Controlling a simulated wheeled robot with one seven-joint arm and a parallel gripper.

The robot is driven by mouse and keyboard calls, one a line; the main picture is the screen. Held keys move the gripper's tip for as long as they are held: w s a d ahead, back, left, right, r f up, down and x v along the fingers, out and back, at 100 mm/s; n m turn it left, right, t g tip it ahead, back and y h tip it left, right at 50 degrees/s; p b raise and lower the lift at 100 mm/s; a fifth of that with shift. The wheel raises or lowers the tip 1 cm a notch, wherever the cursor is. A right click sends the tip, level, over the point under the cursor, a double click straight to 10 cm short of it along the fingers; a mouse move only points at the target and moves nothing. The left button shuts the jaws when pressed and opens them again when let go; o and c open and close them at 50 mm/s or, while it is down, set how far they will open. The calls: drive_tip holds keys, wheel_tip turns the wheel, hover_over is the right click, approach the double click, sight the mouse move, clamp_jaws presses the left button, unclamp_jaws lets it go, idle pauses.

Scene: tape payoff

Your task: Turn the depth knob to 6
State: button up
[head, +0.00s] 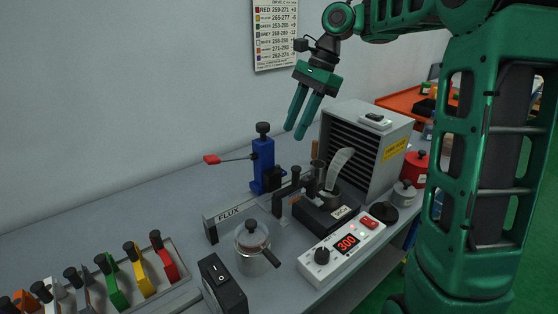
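No knob carries a depth label that I can read, and no dial numbers can be made out. A black knob (263,129) tops the upright blue post (263,165), which has a side lever with a red end (211,159). Another black knob (322,256) is on the front of the white control box (345,248), beside a red display reading about 300. My gripper (296,131) hangs in the air above and right of the blue post, fingers pointing down and slightly left. A gap shows between the fingers. It is empty and touches nothing.
A grey louvred box (367,143) stands right of the gripper. Coloured clips (115,284) sit front left. The bench's back left is clear.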

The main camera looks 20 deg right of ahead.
sight(280, 168)
drive_tip(key=x, duration=1)
drive_tip(key=shift+w+a+f, duration=0.1)
drive_tip(key=shift+a+f, duration=0.2)
clamp_jaws()
